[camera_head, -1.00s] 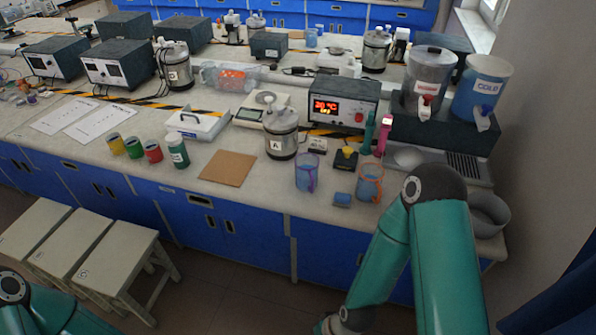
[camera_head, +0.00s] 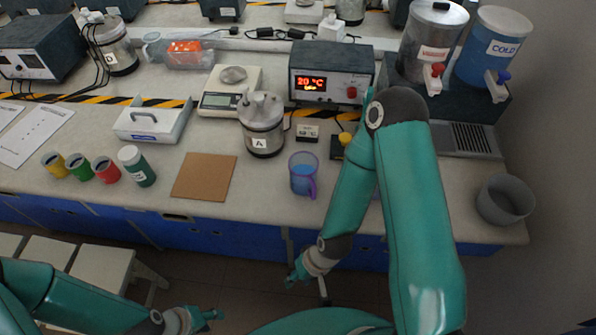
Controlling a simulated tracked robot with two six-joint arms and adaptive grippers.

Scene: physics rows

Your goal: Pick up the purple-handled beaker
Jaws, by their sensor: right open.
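The purple-handled beaker (camera_head: 301,172) stands upright on the bench near its front edge, right of the brown square board. It holds blue liquid, and its purple handle points toward the front right. My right gripper (camera_head: 304,283) is open and empty, low in front of the bench, below the beaker in the picture and apart from it. My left gripper (camera_head: 212,318) shows at the bottom, left of the right one and well away from the beaker. Its fingers are too small to tell open from shut.
A metal vessel labelled A (camera_head: 262,128) stands behind the beaker. The brown board (camera_head: 204,177) lies to its left. My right arm covers the bench to its right. Stools (camera_head: 100,272) stand below left.

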